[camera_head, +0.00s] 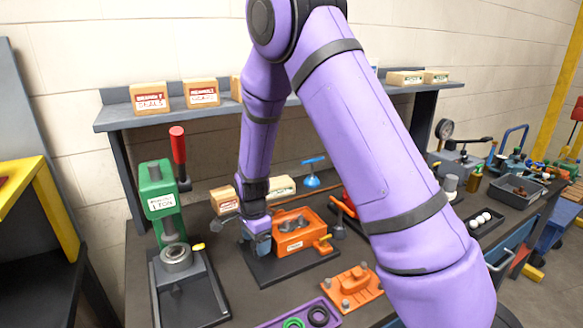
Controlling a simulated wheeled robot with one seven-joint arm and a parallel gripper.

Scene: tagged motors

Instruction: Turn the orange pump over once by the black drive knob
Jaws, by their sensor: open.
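The orange pump (298,233) sits on a dark base plate (290,268) in the middle of the bench. A yellow-orange fitting (324,243) sticks out at its right front corner. My purple arm reaches down from above, and my gripper (260,241) is at the left end of the pump, small and partly hidden in this view. It is open; I cannot tell whether it touches anything. The black drive knob cannot be made out clearly; the wrist and gripper cover the pump's left end.
A green press (160,200) with a red-handled lever stands left. An orange plate (355,288) and a purple tray (275,324) with rings lie in front. A shelf (115,116) with boxes runs behind. My arm hides part of the bench right of the pump.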

